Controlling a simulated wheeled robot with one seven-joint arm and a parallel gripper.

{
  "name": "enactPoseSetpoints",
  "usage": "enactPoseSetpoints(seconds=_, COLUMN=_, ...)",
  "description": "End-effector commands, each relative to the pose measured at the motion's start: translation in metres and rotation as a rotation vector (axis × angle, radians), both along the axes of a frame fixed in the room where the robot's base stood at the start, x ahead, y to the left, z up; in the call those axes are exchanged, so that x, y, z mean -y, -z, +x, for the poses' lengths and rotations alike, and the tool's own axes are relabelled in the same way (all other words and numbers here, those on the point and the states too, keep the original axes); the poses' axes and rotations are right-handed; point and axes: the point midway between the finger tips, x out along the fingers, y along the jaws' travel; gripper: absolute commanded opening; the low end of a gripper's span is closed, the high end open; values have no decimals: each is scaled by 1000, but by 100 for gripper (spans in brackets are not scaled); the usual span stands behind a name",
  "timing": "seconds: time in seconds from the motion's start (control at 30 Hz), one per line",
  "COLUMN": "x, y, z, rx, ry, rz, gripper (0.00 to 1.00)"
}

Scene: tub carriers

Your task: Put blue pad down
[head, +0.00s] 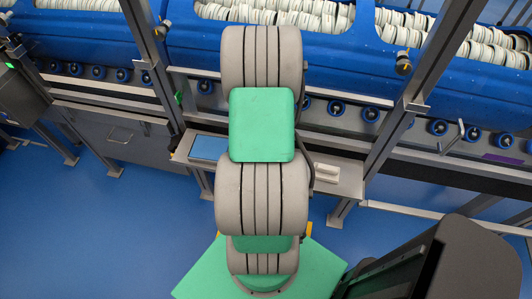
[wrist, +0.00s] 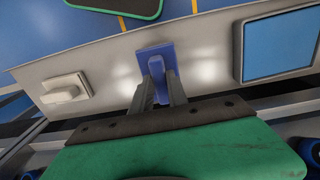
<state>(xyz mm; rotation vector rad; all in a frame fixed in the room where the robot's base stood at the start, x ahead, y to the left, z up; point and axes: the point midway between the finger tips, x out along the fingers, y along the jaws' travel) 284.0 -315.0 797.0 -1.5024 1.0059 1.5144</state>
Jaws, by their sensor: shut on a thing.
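The blue pad (wrist: 145,52) is a flat dark blue plate with a raised grip, seen in the middle of the wrist view. My gripper (wrist: 161,78) is shut on that grip. The pad is over the grey shelf, between a white pad and a light blue square. I cannot tell whether it touches the shelf or hangs just above it. In the head view my own arm hides the gripper and the blue pad.
The grey shelf (head: 345,181) bears a white pad (wrist: 65,90), also in the head view (head: 327,173). A dark-framed light blue square (wrist: 280,47) lies at the shelf's other end, also in the head view (head: 208,148). Posts flank the shelf; blue tubs (head: 200,45) stand behind.

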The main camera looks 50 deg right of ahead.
Motion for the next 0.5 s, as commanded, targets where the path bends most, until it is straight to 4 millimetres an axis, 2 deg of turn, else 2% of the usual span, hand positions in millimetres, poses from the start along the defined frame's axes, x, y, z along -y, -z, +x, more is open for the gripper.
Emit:
enactPoseSetpoints(seconds=0.13, x=-2, y=23, z=-2, rx=-3, ry=0, rz=4, gripper=0)
enactPoseSetpoints(seconds=0.5, x=-2, y=32, z=-1, rx=-1, ry=0, rz=2, gripper=0)
